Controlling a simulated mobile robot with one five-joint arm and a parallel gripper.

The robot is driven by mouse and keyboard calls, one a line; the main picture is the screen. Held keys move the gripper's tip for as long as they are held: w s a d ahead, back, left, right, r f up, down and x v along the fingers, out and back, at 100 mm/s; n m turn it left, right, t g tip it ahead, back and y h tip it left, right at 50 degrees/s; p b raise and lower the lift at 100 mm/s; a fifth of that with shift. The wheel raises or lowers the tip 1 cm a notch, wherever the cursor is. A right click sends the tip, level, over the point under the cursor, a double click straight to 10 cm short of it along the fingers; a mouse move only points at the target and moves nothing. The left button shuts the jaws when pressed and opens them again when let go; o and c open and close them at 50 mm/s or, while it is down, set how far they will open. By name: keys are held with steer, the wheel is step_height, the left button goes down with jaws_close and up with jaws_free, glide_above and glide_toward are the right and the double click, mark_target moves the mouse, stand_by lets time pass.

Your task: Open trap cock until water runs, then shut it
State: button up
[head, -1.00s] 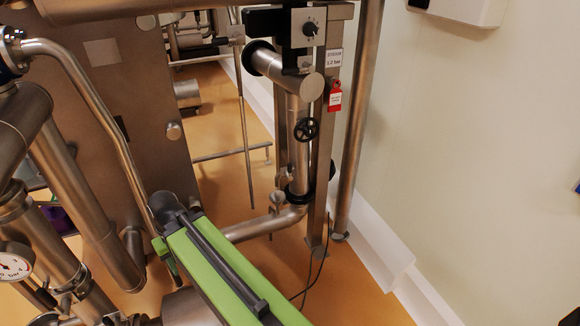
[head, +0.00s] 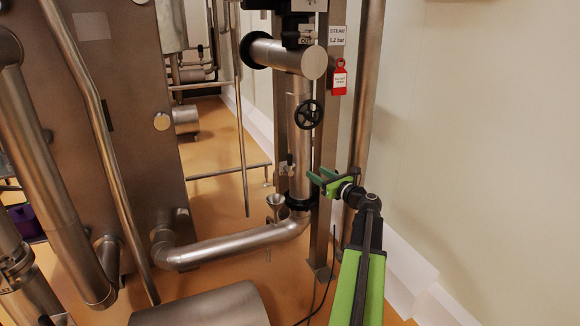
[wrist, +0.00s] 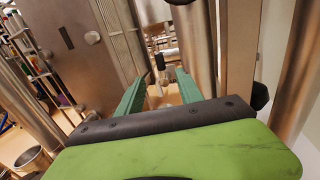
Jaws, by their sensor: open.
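A small cock (head: 287,167) sits on the left side of the lower vertical steel pipe (head: 299,105), above a small funnel (head: 276,201). Its lever position is too small to tell. No water shows running. My gripper (head: 316,176), with green fingers, is open and empty to the right of the pipe. It looks apart from the cock, but depth is hard to judge. In the wrist view my gripper (wrist: 158,80) has its fingers spread, and a small dark-topped part (wrist: 160,62) shows between and beyond the tips. I cannot tell whether that is the cock.
A black handwheel (head: 309,114) and a red tag (head: 340,77) are above my gripper. A steel upright (head: 325,150) and a round pipe (head: 367,90) stand close to my arm. A horizontal pipe (head: 220,247) crosses low on the left. The wall is clear at right.

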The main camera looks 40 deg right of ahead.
mark_target(291, 158)
steer(key=w+d, duration=0.1)
steer(key=w, duration=1)
steer(key=w+d, duration=0.1)
steer(key=w, duration=0.5)
steer(key=shift+w+d, duration=0.15)
steer(key=shift+d, duration=0.15)
jaws_close()
stand_by(0.4)
